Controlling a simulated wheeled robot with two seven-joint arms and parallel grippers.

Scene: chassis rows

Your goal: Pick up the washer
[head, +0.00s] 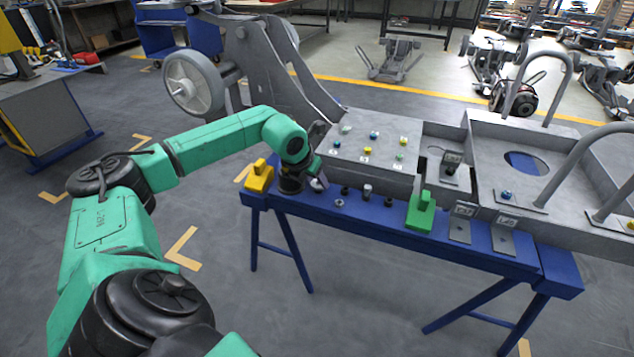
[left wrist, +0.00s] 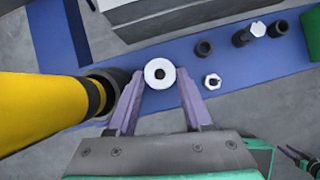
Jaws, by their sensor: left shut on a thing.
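The washer (left wrist: 149,73) is a pale ring with a dark centre hole. In the left wrist view it sits between the tips of my left gripper (left wrist: 160,76), whose two fingers are shut on its sides. In the head view my left gripper (head: 317,184) is low at the left end of the blue bench (head: 375,213), and it mostly hides the washer. How high the washer is above the bench I cannot tell. A dark forked shape with green beside it at the right edge of the left wrist view looks like my right gripper (left wrist: 298,158); its opening is too small to judge.
A hex nut (left wrist: 212,81), dark round parts (left wrist: 203,48) and a pale-tipped bolt (left wrist: 258,29) lie to the right. A yellow block (head: 259,178) stands left and a green block (head: 420,212) right. The grey chassis (head: 370,175) rises behind.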

